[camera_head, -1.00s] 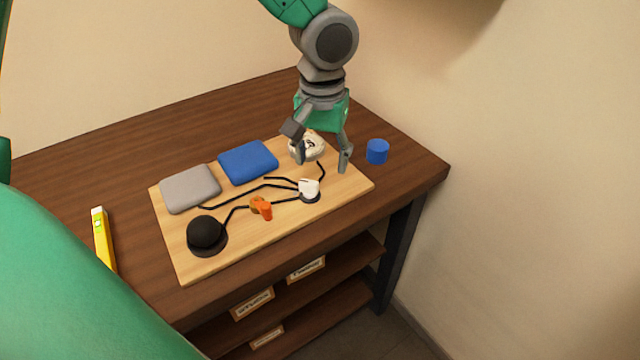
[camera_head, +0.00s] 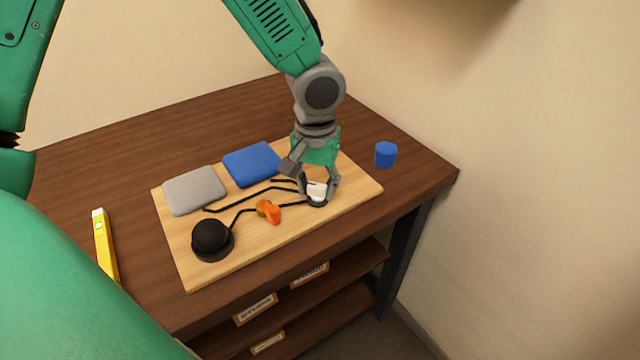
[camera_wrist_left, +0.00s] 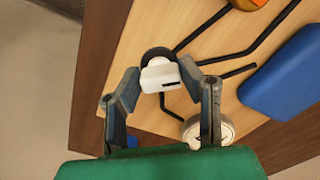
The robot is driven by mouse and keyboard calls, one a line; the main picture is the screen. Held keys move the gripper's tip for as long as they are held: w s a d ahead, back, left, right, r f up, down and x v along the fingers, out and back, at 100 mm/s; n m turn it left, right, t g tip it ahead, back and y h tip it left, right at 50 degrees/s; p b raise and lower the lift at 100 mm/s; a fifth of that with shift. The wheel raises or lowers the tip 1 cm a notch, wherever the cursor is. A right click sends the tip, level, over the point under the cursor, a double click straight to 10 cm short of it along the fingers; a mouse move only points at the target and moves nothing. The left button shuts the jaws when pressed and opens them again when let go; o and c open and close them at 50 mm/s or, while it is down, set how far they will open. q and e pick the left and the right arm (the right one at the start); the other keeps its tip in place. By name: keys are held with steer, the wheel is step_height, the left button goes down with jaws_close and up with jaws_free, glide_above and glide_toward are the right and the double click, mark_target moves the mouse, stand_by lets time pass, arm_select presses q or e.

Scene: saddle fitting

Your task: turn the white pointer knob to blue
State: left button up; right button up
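The white pointer knob (camera_head: 317,190) sits on a dark round base near the front right of a light wooden board (camera_head: 255,235). In the left wrist view the knob (camera_wrist_left: 158,76) shows a dark mark on its face. My left gripper (camera_head: 318,198) is down over it, one finger on each side. In the wrist view the fingers look open, with a small gap to the knob. A blue pad (camera_head: 252,163) lies at the back of the board; a black line on the board runs toward it. My right gripper is not in view.
A grey pad (camera_head: 194,190), an orange knob (camera_head: 268,211) and a black dome (camera_head: 211,237) are on the board. A white round dial (camera_wrist_left: 222,130) is beside the gripper.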

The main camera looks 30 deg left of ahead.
arm_select(q)
steer(key=shift+w+a+f, duration=0.15)
steer(key=shift+a+f, duration=0.05)
steer(key=shift+a, duration=0.3)
steer(key=shift+w+d+r, duration=0.1)
steer(key=shift+w+d, duration=0.05)
steer(key=shift+d, duration=0.5)
steer(key=shift+a, duration=0.4)
steer(key=shift+d+r+m+p, duration=0.15)
steer(key=shift+m+p, duration=0.35)
steer(key=shift+p, duration=0.25)
steer(key=m+p, duration=0.9)
steer(key=m, duration=0.1)
steer(key=shift+p, duration=0.35)
steer(key=shift+w+m+p, duration=0.1)
steer(key=shift+m+p, duration=1.2)
steer(key=shift+m, duration=1.1)
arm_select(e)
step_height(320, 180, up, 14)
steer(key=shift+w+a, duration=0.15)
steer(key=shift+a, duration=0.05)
